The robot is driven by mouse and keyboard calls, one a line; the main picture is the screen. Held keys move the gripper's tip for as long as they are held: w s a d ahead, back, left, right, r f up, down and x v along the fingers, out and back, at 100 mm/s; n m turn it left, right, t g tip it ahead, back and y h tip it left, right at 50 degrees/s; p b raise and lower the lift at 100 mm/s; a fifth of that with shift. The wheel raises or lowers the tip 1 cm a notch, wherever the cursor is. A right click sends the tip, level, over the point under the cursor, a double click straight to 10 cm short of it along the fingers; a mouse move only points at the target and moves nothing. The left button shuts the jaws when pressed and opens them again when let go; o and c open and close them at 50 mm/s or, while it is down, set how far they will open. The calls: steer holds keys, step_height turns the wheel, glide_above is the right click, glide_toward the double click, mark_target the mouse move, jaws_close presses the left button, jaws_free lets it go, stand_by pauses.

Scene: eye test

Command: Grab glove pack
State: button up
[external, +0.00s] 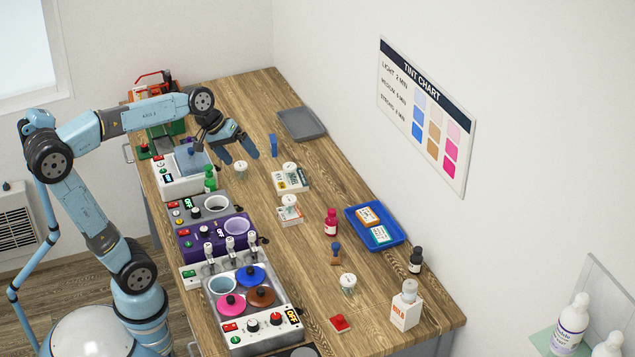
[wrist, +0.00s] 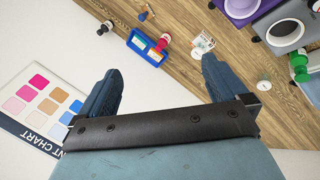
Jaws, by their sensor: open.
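I cannot read which item is the glove pack. Two small packs lie in the blue tray: an orange one with a pale label (external: 367,217) and a teal-and-white one (external: 380,235). Two pale boxed packs, one farther back (external: 297,183) and one nearer (external: 289,219), lie mid-table with small cups on or against them. My gripper (external: 240,157) is open and empty above the far part of the table, beside the blue-lidded machine and apart from all packs. In the wrist view, my open fingers (wrist: 162,66) frame only wall and table edge; the tray shows beyond them.
The blue tray (external: 354,230) sits near the wall edge. A grey tray (external: 301,124) lies at the back. Machines and pots, including a purple warmer (external: 213,238), line the left edge. A red bottle (external: 331,222) and small cups stand mid-table. The wall with the tint chart (external: 427,115) bounds the right.

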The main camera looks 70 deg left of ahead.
steer(key=w+a+r+n+t+h, duration=0.1)
steer(key=w+a+n, duration=0.6)
steer(key=w, duration=0.4)
steer(key=n+t, duration=0.6)
steer(key=n, duration=1.2)
glide_above(279, 152)
steer(key=s, duration=0.4)
step_height(279, 152, down, 6)
steer(key=f, duration=0.1)
steer(key=shift+y, duration=0.4)
steer(key=f, duration=1.9)
steer(key=a+f, duration=0.1)
steer(key=f, duration=0.8)
steer(key=shift+s+f, duration=0.2)
steer(key=shift+f, duration=0.05)
steer(key=shift+w+f+t, duration=0.15)
steer(key=shift+f+t, duration=0.15)
steer(key=shift+f, duration=0.1)
steer(key=shift+x, duration=2.35)
steer(key=shift+c, duration=0.2)
